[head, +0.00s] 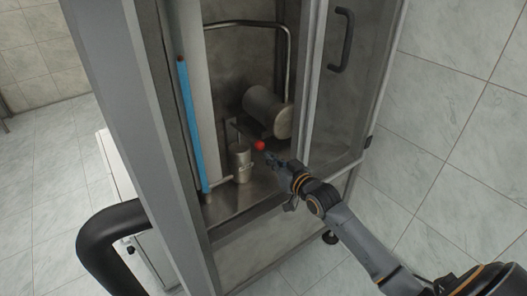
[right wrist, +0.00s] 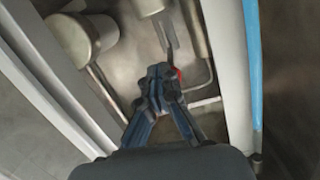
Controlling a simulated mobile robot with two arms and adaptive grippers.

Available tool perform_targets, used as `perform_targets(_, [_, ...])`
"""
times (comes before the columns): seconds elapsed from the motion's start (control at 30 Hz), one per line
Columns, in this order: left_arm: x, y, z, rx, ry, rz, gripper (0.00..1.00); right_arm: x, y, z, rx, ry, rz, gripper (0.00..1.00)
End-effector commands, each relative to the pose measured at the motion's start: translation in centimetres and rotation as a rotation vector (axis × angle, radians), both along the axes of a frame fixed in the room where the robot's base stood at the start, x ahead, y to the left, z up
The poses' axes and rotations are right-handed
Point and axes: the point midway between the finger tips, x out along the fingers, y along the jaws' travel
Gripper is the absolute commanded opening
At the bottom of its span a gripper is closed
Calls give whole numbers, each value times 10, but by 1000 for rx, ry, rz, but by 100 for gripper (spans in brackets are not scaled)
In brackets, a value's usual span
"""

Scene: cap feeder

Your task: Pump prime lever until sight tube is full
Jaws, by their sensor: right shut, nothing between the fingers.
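The prime lever ends in a red knob (head: 259,145) beside a small metal pump cylinder (head: 241,163) inside the open cabinet. The sight tube (head: 194,125) is a tall vertical tube at the cabinet's left, blue along nearly all its visible length. It also shows in the right wrist view (right wrist: 253,60). My right gripper (head: 270,157) is shut and empty, its tips just right of and below the red knob. In the right wrist view the closed fingers (right wrist: 160,72) cover most of the knob; I cannot tell whether they touch it. My left gripper is not in view.
A metal drum (head: 268,111) sits behind the lever, with a bent pipe (head: 289,50) above. The glazed door (head: 345,90) with a dark handle (head: 342,40) stands at the right. The cabinet's left post (head: 125,110) and floor edge bound the opening.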

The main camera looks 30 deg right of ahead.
Motion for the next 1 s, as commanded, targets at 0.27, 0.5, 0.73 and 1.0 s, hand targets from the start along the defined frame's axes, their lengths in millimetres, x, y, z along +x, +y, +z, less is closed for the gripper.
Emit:
perform_targets(0.27, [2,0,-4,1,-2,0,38,-41,-5,-5,0,-5,0,0])
perform_targets(0.5, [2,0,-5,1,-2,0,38,-49,-6,-4,0,-9,-1,0])
perform_targets(0.73, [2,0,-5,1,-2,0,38,-48,-6,-4,0,-9,-1,0])
perform_targets(1.0, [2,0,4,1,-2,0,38,-48,-6,5,19,-11,-10,0])
